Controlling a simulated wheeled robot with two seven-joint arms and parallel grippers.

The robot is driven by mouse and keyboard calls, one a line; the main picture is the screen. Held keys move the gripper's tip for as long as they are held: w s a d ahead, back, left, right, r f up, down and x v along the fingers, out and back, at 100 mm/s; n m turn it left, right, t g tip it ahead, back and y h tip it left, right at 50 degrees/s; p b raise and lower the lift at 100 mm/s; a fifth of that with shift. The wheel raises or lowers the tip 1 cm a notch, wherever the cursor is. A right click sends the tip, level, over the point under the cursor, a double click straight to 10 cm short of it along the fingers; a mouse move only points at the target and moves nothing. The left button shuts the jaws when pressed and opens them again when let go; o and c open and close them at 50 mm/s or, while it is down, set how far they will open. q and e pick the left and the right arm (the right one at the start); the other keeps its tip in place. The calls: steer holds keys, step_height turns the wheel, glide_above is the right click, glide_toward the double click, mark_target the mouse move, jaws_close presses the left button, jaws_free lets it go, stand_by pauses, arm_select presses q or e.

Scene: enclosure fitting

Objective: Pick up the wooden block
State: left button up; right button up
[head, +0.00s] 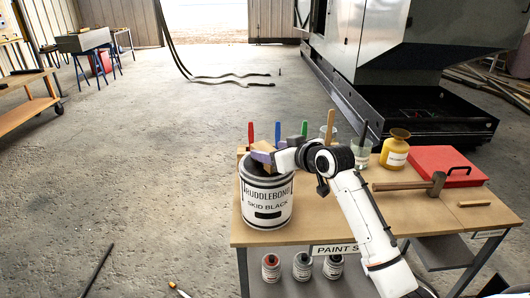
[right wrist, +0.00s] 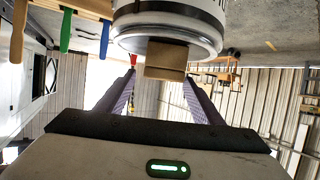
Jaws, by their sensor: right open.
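The wooden block (head: 263,145) sits on top of a large black-and-white paint can (head: 267,206) labelled "Ruddlebond Skid Black". In the head view my right gripper (head: 262,156) is at the can's top and partly hides the block. In the right wrist view, which is upside down, the block (right wrist: 167,58) shows against the can's lid end (right wrist: 168,32). It lies between the lines of the two fingers, near their tips. My right gripper (right wrist: 160,77) is open, with a finger on each side. Contact is not visible. My left gripper is not in view.
The can stands at the left end of a wooden-topped bench (head: 310,236). Red, blue and green handles stand behind it. A yellow pot (head: 396,150), hammer (head: 418,184) and red case (head: 436,163) lie to the right. Small cans (head: 302,266) stand below.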

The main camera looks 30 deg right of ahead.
mark_target(261, 149)
steer(key=shift+x, duration=3.3)
steer(key=shift+s+f, duration=0.1)
steer(key=c, duration=1.2)
